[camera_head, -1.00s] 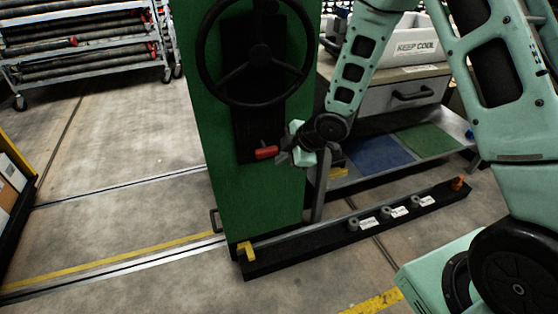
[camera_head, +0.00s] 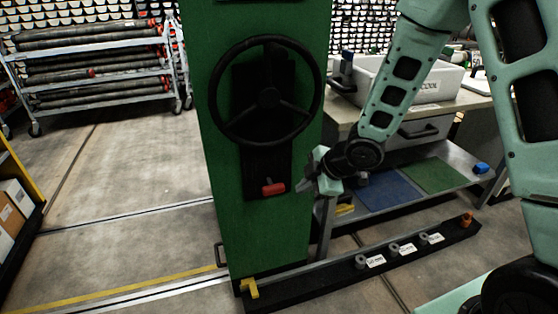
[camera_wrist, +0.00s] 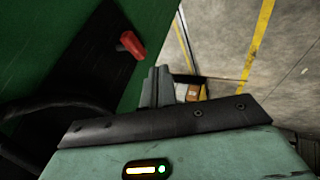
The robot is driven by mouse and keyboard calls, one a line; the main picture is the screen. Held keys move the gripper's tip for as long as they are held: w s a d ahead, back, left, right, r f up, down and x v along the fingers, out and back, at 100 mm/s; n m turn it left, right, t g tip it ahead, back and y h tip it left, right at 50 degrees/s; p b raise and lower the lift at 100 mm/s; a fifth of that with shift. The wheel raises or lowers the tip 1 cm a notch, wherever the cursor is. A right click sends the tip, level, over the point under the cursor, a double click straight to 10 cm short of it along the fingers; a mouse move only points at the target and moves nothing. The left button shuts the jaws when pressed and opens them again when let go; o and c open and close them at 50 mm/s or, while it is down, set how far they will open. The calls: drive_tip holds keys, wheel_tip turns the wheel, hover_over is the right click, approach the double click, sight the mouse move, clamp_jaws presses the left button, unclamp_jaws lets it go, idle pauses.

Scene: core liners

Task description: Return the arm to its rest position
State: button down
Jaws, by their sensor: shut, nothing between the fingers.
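My mint-coloured arm is bent and comes down from the upper right in the head view.
A black handwheel (camera_head: 267,95) is on the panel above the handle. A workbench with a white bin (camera_head: 425,85) stands behind my arm. A low black rail (camera_head: 330,285) with grey pegs lies on the floor. A rack of tubes (camera_head: 90,65) is far left; open floor lies before it.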

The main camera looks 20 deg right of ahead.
drive_tip(key=s+a+r+m+g+h+p, duration=0.1)
drive_tip(key=s+a+r+m+g+p, duration=0.1)
drive_tip(key=s+r, duration=0.5)
drive_tip(key=s+a+r+m+g+h+p, duration=0.1)
drive_tip(key=s+a+r+m+g+p, duration=0.1)
drive_tip(key=s+a+r+m+p, duration=0.2)
drive_tip(key=s+a+r+m+g+h+p, duration=0.1)
drive_tip(key=s+a+r+m+h+p, duration=0.1)
drive_tip(key=s+r, duration=0.9)
drive_tip(key=s+a+m+p, duration=0.1)
drive_tip(key=s+p, duration=0.1)
drive_tip(key=s, duration=0.3)
drive_tip(key=shift+s+a+g, duration=0.25)
drive_tip(key=shift+a+g, duration=0.1)
drive_tip(key=shift+g, duration=0.05)
drive_tip(key=shift+a, duration=0.1)
